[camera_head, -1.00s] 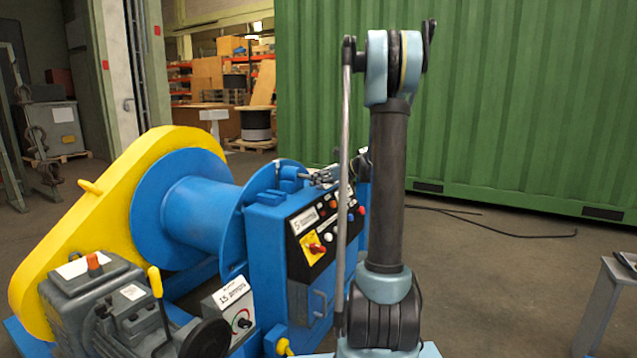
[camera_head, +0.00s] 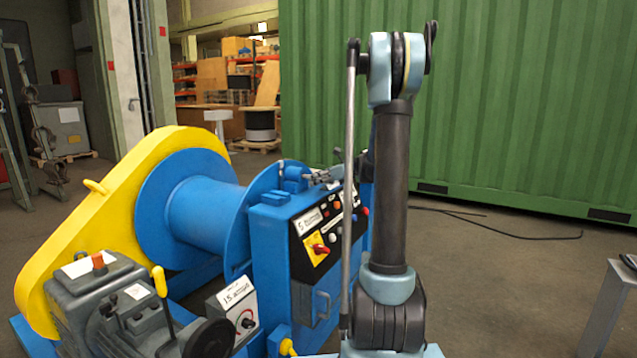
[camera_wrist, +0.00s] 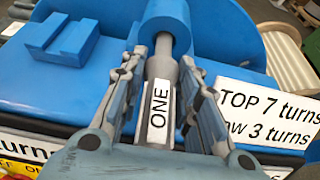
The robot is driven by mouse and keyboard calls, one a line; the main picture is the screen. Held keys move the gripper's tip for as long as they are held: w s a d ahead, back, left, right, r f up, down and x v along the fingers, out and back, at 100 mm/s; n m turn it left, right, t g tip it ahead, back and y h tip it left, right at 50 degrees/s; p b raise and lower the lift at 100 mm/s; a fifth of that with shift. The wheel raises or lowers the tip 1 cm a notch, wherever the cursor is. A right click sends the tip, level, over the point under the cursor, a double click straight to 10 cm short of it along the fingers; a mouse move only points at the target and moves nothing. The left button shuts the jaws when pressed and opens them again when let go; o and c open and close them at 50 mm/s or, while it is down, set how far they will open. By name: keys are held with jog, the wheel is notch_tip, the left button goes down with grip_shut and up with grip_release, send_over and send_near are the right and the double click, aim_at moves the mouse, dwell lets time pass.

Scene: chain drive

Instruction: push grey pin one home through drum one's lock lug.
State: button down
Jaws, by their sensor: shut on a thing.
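Grey pin one (camera_wrist: 163,72), with a white label reading ONE, is held between the two fingers of my gripper (camera_wrist: 162,62) in the wrist view. The pin's far end points at the round blue lock lug (camera_wrist: 166,22) and meets its near side. I cannot tell how deep the pin sits in it. In the head view, my gripper (camera_head: 322,177) is small and partly hidden, close to the top of the blue housing beside drum one (camera_head: 205,212). The lug (camera_head: 294,172) shows there as a small blue block.
A blue slotted block (camera_wrist: 68,38) stands left of the pin in the wrist view. A white sign (camera_wrist: 265,112) lies to its right. The control panel (camera_head: 322,228) sits below my gripper, and a yellow guard (camera_head: 75,215) covers the drum's far side.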

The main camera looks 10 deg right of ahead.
jog(key=shift+w+a, duration=0.5)
jog(key=shift+a, duration=0.2)
jog(key=shift+w+a, duration=0.45)
jog(key=shift+a, duration=0.2)
dwell(0.3)
jog(key=c, duration=1.1)
grip_release()
jog(key=shift+d, duration=0.15)
jog(key=v, duration=1.1)
jog(key=shift+s+d+r, duration=0.15)
jog(key=shift+s+d, duration=0.1)
jog(key=shift+d, duration=0.05)
